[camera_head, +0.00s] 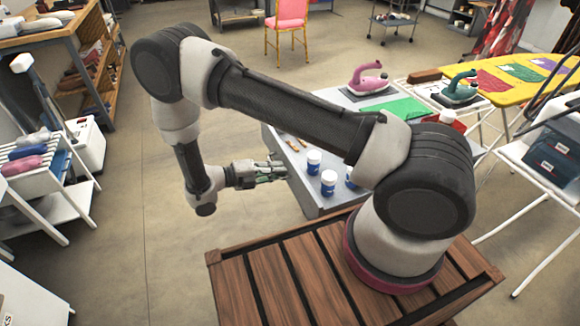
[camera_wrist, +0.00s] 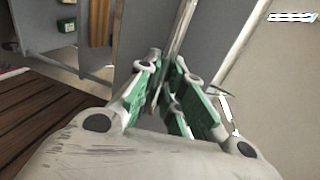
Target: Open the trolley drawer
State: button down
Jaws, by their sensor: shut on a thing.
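The grey trolley (camera_head: 318,208) stands beyond my wooden base deck, with small jars and other items on its top. My gripper (camera_head: 283,171) is at the trolley's left side, level with its upper part. In the wrist view my gripper (camera_wrist: 168,68) has its green-padded fingers closed on a thin grey upright piece, which looks like the drawer handle (camera_wrist: 182,35). Grey panels of the trolley (camera_wrist: 140,28) show behind the fingers. The fingers hide most of the gripped part, and I cannot tell how far the drawer stands out.
Blue-and-white jars (camera_head: 328,183), a pink iron (camera_head: 368,78) and a green cloth (camera_head: 402,110) are on the trolley top. A yellow ironing board (camera_head: 545,88) stands at right. A white rack (camera_head: 35,185) is at left. Open floor (camera_head: 160,250) lies left of the trolley.

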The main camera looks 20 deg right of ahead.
jog(key=shift+a, duration=0.65)
jog(key=c, duration=1.8)
grip_release()
jog(key=v, duration=1.2)
